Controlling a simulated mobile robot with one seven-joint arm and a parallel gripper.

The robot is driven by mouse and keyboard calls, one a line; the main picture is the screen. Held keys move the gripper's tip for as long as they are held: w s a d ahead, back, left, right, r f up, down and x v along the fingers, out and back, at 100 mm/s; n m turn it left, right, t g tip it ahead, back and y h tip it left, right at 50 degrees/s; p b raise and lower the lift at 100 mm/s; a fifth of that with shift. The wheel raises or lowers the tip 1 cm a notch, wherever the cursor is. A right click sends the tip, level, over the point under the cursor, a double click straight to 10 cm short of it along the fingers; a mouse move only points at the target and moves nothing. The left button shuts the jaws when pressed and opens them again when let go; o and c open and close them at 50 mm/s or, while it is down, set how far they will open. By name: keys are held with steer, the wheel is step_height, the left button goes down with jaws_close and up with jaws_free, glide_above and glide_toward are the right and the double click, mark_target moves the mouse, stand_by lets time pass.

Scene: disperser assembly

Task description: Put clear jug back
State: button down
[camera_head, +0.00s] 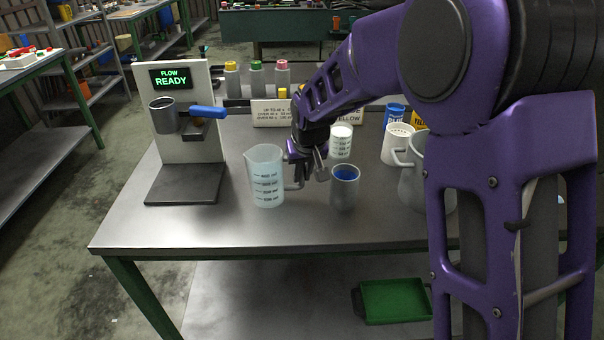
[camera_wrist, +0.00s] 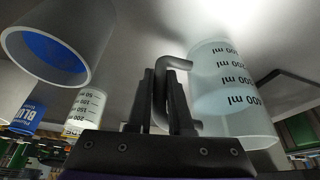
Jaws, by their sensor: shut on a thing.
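The clear jug (camera_head: 265,176) is a translucent measuring jug with ml marks, upright at the middle of the table. Its handle is on its right side. My gripper (camera_head: 297,172) is beside it on the right, its fingers at the handle. In the wrist view the fingers of my gripper (camera_wrist: 163,105) are shut on the handle, and the jug (camera_wrist: 228,95) shows to their right. I cannot tell whether the jug's base touches the table.
A grey cup with blue inside (camera_head: 344,187) stands close right of my gripper. A smaller measuring beaker (camera_head: 341,141), a white mug (camera_head: 397,144) and a grey pitcher (camera_head: 413,178) stand farther right. The dispenser (camera_head: 186,180) reads "FLOW READY" at left. Bare table (camera_head: 235,228) lies in front.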

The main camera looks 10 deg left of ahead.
steer(key=c, duration=0.8)
jaws_free()
steer(key=shift+f, duration=0.15)
steer(key=shift+c, duration=0.2)
steer(key=shift+r, duration=0.3)
steer(key=p+v, duration=0.1)
steer(key=v, duration=1)
steer(key=shift+r+p, duration=0.35)
steer(key=shift+r, duration=0.05)
steer(key=shift+s, duration=0.15)
